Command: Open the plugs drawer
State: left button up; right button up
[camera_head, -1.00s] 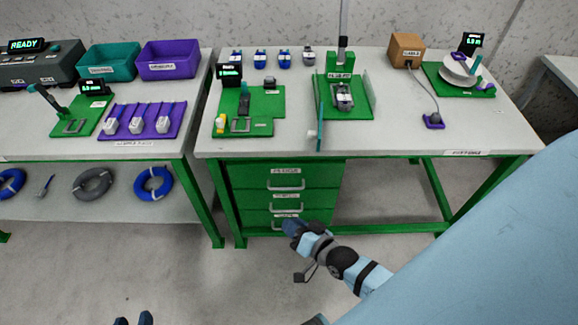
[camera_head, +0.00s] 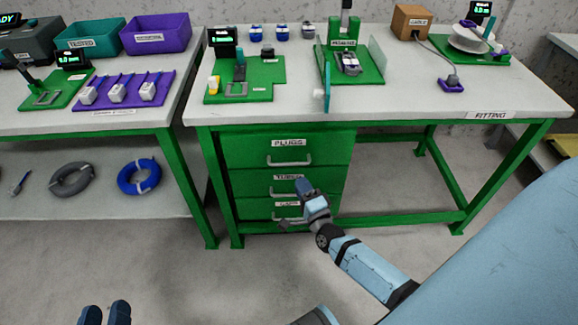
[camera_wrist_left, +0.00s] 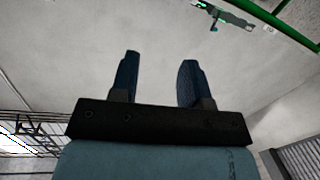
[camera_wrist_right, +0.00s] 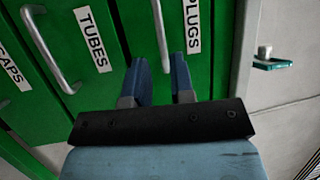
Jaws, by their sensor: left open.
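The plugs drawer (camera_head: 325,150) is the top one in the green cabinet under the fitting table. It is closed flush, with a grey bar handle (camera_head: 289,161) below its label. My right gripper (camera_head: 303,184) is in front of the tubes drawer (camera_head: 250,182), below the plugs handle in the head view. In the right wrist view, the plugs handle (camera_wrist_right: 158,30) shows beyond and between my right fingertips (camera_wrist_right: 158,60). The fingers are apart and hold nothing; contact with the handle cannot be told. My left gripper (camera_head: 105,312) is open and empty, low over the floor; it also shows in the left wrist view (camera_wrist_left: 159,68).
The caps drawer (camera_head: 250,209) at the bottom is closed. The fitting table (camera_head: 400,100) with green fixtures is above the cabinet. Green table legs (camera_head: 190,190) flank it on the left. The floor in front of the cabinet is clear.

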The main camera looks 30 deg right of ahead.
aim_at(289, 164)
jog(key=b+x, duration=0.1)
jog(key=x, duration=0.7)
jog(key=shift+w, duration=0.4)
pick_arm(q)
jog(key=r, duration=0.1)
jog(key=d+r+t+h, duration=0.1)
jog(key=shift+r, duration=0.4)
pick_arm(e)
grip_shut()
